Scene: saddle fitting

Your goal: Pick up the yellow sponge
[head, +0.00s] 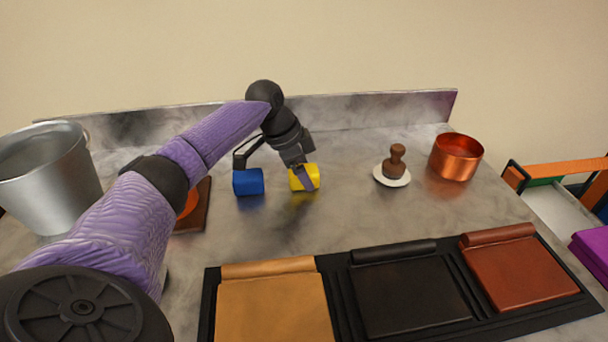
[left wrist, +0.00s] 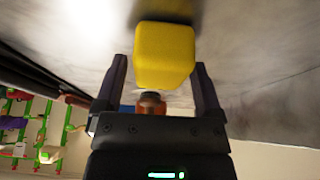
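The yellow sponge (head: 301,178) is a small block on the grey marbled counter, right of a blue block. It shows large in the left wrist view (left wrist: 165,56), between the two fingers. My right gripper is not in view.
The blue block (head: 248,182) sits close left of the sponge. A metal bucket (head: 48,180) stands far left. A wooden stamp (head: 396,160) on a white dish and a copper pot (head: 456,157) stand right. Leather panels in a black tray (head: 338,300) lie in front.

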